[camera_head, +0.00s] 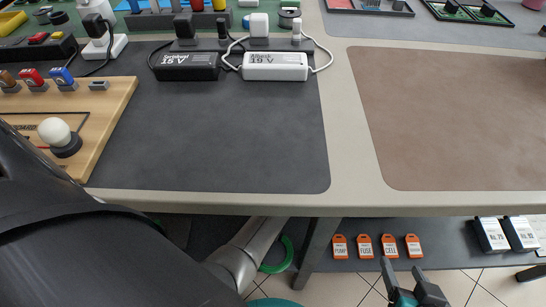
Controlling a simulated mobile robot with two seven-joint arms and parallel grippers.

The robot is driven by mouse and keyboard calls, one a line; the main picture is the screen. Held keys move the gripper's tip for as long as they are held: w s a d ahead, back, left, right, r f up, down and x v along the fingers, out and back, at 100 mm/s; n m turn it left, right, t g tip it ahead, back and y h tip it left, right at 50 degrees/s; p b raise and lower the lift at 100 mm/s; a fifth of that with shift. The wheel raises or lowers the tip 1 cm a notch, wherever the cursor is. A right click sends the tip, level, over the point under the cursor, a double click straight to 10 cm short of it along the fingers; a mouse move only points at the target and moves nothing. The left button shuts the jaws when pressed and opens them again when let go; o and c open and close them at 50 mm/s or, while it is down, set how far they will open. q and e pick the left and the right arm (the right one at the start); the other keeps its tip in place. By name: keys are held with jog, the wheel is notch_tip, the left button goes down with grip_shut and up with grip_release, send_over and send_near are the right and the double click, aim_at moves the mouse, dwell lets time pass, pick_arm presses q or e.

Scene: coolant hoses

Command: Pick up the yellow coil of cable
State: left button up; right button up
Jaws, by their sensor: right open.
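I cannot make out a yellow coil of cable in the head view. A green ring (279,255), perhaps a coil of cable or hose, shows below the table edge, partly hidden by a grey arm link of mine. My right gripper (402,269) is at the bottom, right of centre, below the table's front edge. Its two dark fingers are apart, with nothing seen between them. My left gripper is not in view; a large dark arm part of mine covers the lower left.
A table carries a dark mat (240,140) and a bare brown mat (450,120). Two power adapters (275,66) stand at the back of the dark mat. A wooden board (110,100) is at left.

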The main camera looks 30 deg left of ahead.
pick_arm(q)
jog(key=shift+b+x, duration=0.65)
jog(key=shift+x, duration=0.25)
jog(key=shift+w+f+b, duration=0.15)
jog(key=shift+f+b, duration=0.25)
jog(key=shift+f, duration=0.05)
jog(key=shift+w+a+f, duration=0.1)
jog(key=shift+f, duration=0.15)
pick_arm(e)
jog(key=shift+w+a+r+t+y, duration=0.25)
jog(key=shift+a+t+y, duration=0.2)
jog(key=shift+a+t, duration=0.35)
jog(key=shift+w+a+r+t+y, duration=0.15)
jog(key=shift+a+r+t+y, duration=0.25)
jog(key=shift+a+t, duration=0.35)
jog(key=shift+w+a+r+t+y, duration=0.25)
jog(key=shift+a+t+y, duration=0.2)
jog(key=shift+a+t, duration=0.35)
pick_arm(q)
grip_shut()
